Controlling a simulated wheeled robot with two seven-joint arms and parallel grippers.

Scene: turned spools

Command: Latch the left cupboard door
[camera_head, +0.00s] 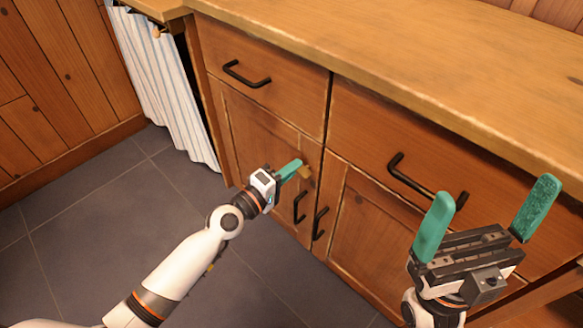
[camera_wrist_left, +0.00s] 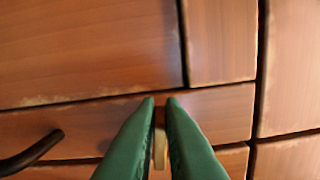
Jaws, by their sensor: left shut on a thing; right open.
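The left cupboard door (camera_head: 240,125) is a wooden panel below the left drawer and looks shut, flush with its frame. A small wooden latch piece (camera_head: 305,173) sits near its upper right edge, above the black door handle (camera_head: 299,207). My left gripper (camera_head: 297,168) is shut on this piece. In the left wrist view its green fingers (camera_wrist_left: 160,105) pinch the light-brown latch (camera_wrist_left: 160,148), mostly hidden between them. Which way the latch is turned I cannot tell. My right gripper (camera_head: 487,205) is open and empty in front of the right drawer.
The right cupboard door (camera_head: 375,225) has its own black handle (camera_head: 320,223). Drawers with black pulls (camera_head: 246,74) lie above, under the wooden worktop (camera_head: 400,60). A striped curtain (camera_head: 170,90) hangs at left. The grey tiled floor (camera_head: 90,220) is clear.

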